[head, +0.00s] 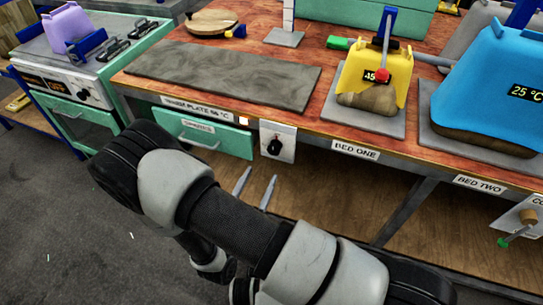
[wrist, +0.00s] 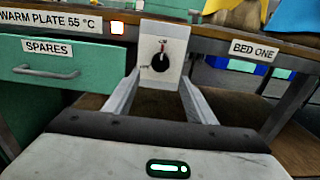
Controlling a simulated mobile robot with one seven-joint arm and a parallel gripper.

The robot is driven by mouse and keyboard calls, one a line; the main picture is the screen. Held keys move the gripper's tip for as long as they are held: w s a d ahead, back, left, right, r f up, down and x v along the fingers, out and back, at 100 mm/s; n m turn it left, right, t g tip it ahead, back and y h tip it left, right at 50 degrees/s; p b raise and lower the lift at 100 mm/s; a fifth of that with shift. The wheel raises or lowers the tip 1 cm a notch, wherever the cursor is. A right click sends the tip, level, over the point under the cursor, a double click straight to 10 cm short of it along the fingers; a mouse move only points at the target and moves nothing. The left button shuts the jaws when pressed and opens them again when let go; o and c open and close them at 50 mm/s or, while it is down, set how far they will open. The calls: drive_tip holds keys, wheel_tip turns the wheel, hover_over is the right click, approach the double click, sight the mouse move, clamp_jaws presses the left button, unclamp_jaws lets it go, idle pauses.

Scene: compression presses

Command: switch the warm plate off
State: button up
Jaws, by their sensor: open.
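The warm plate (head: 225,76) is a grey mottled slab on the wooden bench, above a label reading WARM PLATE with a temperature. Below the bench edge, a white panel carries a black knob (head: 275,145), which also shows in the wrist view (wrist: 160,62). A red mark stands at the top of the knob in the wrist view; the small lettering is too small to read surely. A small square light (wrist: 117,28) glows whitish with a red edge beside the label. My gripper (head: 258,179) is open and empty, its fingers (wrist: 159,80) pointing towards the knob from below, apart from it.
A green SPARES drawer (head: 208,135) is left of the knob panel. A yellow press (head: 378,72) stands above BED ONE, and a blue one (head: 500,85) reading 25 °C stands right of it. A green stove (head: 95,75) stands left. A lower wooden shelf (head: 330,200) lies beneath the bench.

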sight(273, 152)
drive_tip(key=b+x, duration=0.1)
drive_tip(key=x, duration=0.8)
drive_tip(key=shift+w+d, duration=0.15)
drive_tip(key=shift+w, duration=0.15)
drive_tip(key=shift+c, duration=0.5)
drive_tip(key=c, duration=0.9)
drive_tip(key=shift+c, duration=0.2)
